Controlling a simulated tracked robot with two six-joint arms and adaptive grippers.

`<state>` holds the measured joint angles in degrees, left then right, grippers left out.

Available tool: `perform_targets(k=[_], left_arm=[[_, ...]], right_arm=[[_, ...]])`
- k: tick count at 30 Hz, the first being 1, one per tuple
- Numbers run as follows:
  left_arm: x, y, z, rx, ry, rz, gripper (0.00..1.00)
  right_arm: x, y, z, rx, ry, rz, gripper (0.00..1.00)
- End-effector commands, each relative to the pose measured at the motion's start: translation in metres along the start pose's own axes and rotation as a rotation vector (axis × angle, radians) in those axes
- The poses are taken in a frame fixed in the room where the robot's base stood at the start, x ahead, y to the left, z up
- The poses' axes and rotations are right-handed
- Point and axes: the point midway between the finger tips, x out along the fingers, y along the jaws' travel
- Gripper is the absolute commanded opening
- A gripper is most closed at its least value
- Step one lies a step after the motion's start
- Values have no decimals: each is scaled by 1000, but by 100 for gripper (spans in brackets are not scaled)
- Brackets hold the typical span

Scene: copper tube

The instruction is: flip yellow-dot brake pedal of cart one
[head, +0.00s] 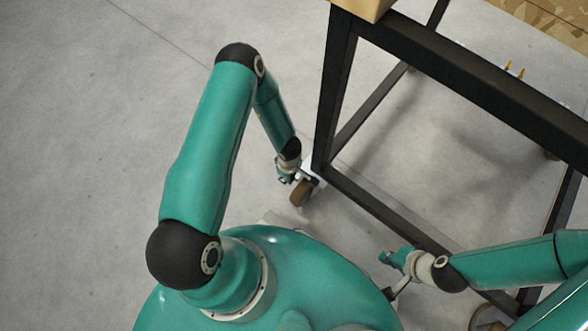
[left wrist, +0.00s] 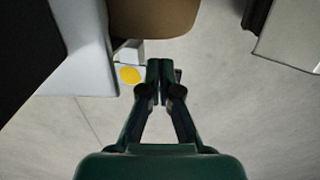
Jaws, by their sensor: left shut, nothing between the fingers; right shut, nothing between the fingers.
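The cart (head: 335,95) is a black metal frame. One of its brown caster wheels (head: 301,193) stands under the near-left leg. In the left wrist view the brown wheel (left wrist: 155,18) is at the top, with a pale bracket beside it. The brake pedal (left wrist: 129,76) carries a yellow dot and sits just left of my left fingertips. My left gripper (head: 283,180) is low beside this caster; its fingers (left wrist: 160,72) are shut and empty, close to the pedal. I cannot tell whether they touch it. My right gripper (head: 385,258) is shut and empty near the lower rail.
A wooden block (head: 365,8) sits on the cart's top corner. The cart's lower rail (head: 390,215) runs between my arms. The grey floor (head: 80,150) at left is clear.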

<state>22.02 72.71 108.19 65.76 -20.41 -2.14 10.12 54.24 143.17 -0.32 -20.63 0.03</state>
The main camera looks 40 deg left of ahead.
Motion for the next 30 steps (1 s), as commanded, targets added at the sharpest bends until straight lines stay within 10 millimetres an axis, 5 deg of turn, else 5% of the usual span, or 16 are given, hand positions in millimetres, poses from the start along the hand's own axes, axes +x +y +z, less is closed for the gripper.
perform_targets(k=[17,30], left_arm=[[10,0,0,0,0,0,0],[-16,0,0,0,0,0,0]], right_arm=[[7,2,0,0,0,0,0],[-14,-5,0,0,0,0,0]])
